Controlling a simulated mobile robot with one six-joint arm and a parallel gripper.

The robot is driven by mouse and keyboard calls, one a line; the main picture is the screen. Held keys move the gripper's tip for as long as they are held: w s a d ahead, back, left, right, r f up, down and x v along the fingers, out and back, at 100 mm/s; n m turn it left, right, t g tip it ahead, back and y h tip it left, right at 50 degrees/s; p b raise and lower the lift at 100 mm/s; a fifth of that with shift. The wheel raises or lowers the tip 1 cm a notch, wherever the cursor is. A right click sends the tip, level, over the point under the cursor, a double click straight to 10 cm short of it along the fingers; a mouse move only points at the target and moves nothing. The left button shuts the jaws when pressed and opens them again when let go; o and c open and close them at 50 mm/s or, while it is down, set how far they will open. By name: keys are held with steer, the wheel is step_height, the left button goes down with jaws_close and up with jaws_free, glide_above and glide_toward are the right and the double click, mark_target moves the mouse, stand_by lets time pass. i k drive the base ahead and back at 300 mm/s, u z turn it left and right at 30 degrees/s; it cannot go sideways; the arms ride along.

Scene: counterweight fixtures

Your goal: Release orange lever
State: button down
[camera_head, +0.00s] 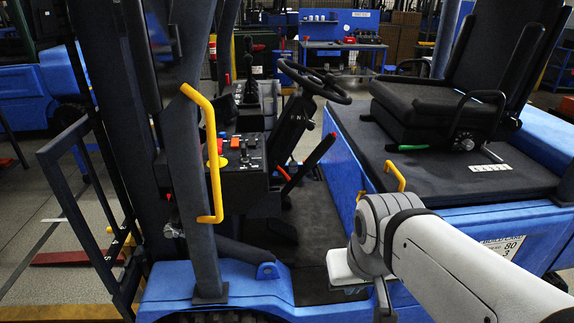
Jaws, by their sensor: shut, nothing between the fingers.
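A small orange lever top (235,142) shows on the black control panel (245,160) left of the steering column. A red-orange tip (284,174) also shows lower, right of the panel. My white arm enters from the lower right. My gripper (384,304) is at its end, shut and empty, partly hidden by my wrist. It is right of and nearer than the panel, apart from the levers.
A yellow grab handle (214,150) on a dark post (203,240) stands before the panel's left side. A black seat (440,110) and blue body (350,180) are on the right. The footwell floor (325,230) is free.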

mark_target(274, 164)
steer(key=u, duration=1.85)
steer(key=k, duration=0.9)
steer(key=z, duration=1.4)
steer(key=i, duration=1)
steer(key=z, duration=0.05)
